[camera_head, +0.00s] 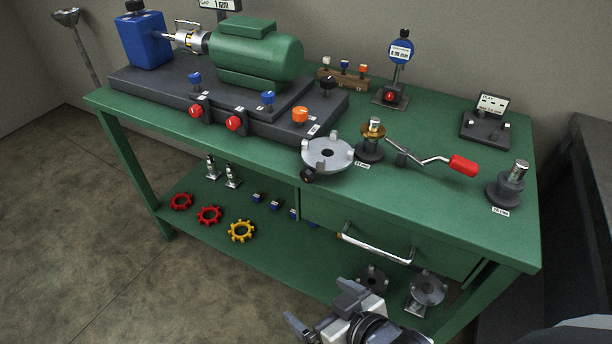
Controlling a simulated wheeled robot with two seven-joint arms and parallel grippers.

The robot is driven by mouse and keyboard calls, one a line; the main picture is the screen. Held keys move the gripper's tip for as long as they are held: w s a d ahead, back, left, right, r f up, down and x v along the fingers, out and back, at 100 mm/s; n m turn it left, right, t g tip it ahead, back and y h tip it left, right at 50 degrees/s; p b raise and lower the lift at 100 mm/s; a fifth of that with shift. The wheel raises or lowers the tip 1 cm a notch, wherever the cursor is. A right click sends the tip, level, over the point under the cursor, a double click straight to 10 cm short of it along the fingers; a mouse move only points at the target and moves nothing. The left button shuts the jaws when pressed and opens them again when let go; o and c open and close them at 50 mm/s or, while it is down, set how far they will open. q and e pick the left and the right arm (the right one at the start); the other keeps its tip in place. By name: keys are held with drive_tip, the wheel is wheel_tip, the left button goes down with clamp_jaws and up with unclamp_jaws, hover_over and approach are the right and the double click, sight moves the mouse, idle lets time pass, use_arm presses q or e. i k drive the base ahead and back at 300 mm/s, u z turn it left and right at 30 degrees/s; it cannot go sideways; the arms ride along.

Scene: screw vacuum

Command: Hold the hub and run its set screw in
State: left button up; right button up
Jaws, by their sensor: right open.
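A silver flanged hub (328,153) with raised jaws sits near the front edge of the green bench, left of a short post. A small black knob (307,175) shows just below its rim. I cannot make out a set screw. A cranked tool with a red handle (464,165) lies on the bench right of the hub. Its bent grey shank (430,160) points toward the post. My right gripper (321,306) is open and empty at the bottom of the view, in front of the bench and below the hub, well apart from it. My left gripper is out of view.
The post with a brass ring (373,131) and a dark post (507,186) stand on the bench. A green motor (256,50) and blue unit (146,40) stand behind. The drawer handle (375,247) juts out. Grey discs (427,288) and toothed rings (241,231) lie on the lower shelf.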

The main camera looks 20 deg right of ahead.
sight(307, 175)
drive_tip(key=u, duration=1)
drive_tip(key=k, duration=1.2)
drive_tip(key=z, duration=0.7)
drive_tip(key=i, duration=1)
drive_tip(key=z, duration=0.05)
